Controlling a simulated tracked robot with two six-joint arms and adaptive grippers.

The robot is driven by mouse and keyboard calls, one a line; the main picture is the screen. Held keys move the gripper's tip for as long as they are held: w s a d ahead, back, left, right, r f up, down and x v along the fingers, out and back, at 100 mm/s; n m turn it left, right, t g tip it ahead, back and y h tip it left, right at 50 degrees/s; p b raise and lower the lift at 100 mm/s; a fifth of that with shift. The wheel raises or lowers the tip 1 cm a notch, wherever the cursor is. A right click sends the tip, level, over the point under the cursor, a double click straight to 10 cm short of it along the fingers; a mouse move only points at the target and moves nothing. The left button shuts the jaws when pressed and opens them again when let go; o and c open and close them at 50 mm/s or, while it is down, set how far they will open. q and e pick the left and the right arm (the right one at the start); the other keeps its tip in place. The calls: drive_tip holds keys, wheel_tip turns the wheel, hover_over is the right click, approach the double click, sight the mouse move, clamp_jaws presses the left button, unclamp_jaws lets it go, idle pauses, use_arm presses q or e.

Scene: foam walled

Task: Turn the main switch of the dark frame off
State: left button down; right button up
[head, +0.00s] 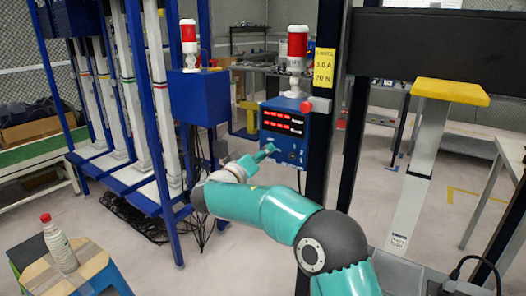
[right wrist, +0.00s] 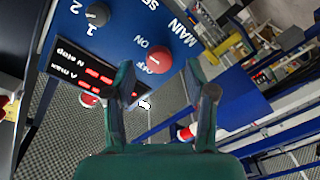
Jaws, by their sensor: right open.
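The blue control box (head: 286,112) is fixed to the dark frame's post (head: 322,140) and shows lit red displays. In the right wrist view the box face (right wrist: 125,22) carries the red main switch (right wrist: 159,58), lettered MAIN, ON and OFF. Which way its pointer stands I cannot make out. My right gripper (head: 264,152) is at the lower front of the box and hides the switch in the head view. In the right wrist view my right gripper (right wrist: 163,78) is open, with the switch between and just beyond its fingertips. My left gripper is out of view.
A dark selector knob (right wrist: 98,14) marked 1 and 2 sits near the switch. A red beacon (head: 297,47) tops the box, with a yellow limits label (head: 322,67) beside it. A second blue box (head: 199,97) stands left. A bottle (head: 59,245) stands on a stool.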

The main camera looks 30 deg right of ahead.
drive_tip(key=shift+x, duration=0.95)
